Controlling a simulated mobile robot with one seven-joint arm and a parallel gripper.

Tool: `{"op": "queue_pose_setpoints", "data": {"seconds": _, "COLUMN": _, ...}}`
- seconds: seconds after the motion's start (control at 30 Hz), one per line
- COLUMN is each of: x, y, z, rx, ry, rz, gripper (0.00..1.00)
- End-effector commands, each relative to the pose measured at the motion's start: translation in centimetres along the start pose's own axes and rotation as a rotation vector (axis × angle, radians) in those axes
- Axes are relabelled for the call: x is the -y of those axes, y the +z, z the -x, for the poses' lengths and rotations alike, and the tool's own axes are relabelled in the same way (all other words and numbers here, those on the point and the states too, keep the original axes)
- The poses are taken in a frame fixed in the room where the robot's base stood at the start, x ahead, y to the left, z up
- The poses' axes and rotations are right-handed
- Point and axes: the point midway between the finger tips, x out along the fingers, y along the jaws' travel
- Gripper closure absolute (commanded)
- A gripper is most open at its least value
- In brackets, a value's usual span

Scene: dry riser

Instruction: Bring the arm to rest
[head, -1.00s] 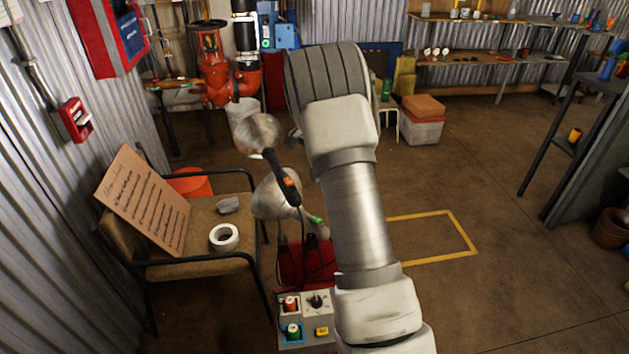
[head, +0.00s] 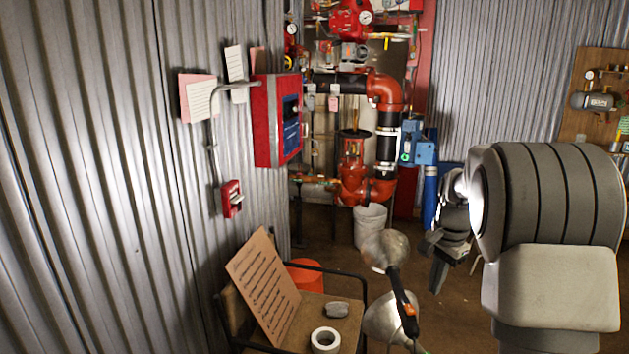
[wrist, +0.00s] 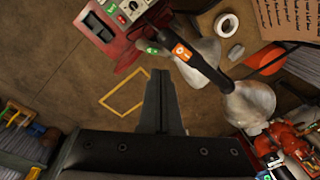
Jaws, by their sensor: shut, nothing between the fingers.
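My arm stands raised at the right of the head view, its large grey joint close to the camera. My gripper (head: 440,268) hangs to the left of that joint, pointing down. In the wrist view my gripper (wrist: 163,82) has its two dark fingers together, with nothing between them. It is apart from the work lamp (head: 387,250), which stands left of it in the head view.
A chair (head: 350,318) holds a cardboard sign (head: 265,285), a tape roll (head: 325,340) and a grey stone-like lump (head: 337,310). A red panel box (head: 277,120) is on the left wall. Red pipework (head: 385,90) and a white bucket (head: 370,225) stand behind. A yellow floor outline (wrist: 122,92) surrounds bare floor.

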Motion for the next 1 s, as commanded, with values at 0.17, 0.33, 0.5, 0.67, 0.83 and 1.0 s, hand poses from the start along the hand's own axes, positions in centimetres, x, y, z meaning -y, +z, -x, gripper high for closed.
{"op": "queue_pose_setpoints", "data": {"seconds": 0.17, "x": -1.1, "y": 3.5, "z": 5.7, "rx": -0.026, "ry": -0.052, "rz": 0.133, "gripper": 1.0}}
{"op": "queue_pose_setpoints", "data": {"seconds": 0.33, "x": -2.6, "y": 7.0, "z": 9.9, "rx": -0.054, "ry": -0.093, "rz": 0.262, "gripper": 1.0}}
{"op": "queue_pose_setpoints", "data": {"seconds": 0.5, "x": -4.6, "y": 10.5, "z": 13.4, "rx": -0.091, "ry": -0.129, "rz": 0.394, "gripper": 1.0}}
{"op": "queue_pose_setpoints", "data": {"seconds": 0.67, "x": -6.7, "y": 13.8, "z": 16.0, "rx": -0.132, "ry": -0.156, "rz": 0.521, "gripper": 1.0}}
{"op": "queue_pose_setpoints", "data": {"seconds": 0.83, "x": -9.2, "y": 17.1, "z": 18.1, "rx": -0.182, "ry": -0.179, "rz": 0.655, "gripper": 1.0}}
{"op": "queue_pose_setpoints", "data": {"seconds": 1.0, "x": -11.9, "y": 20.2, "z": 19.3, "rx": -0.239, "ry": -0.192, "rz": 0.789, "gripper": 1.0}}
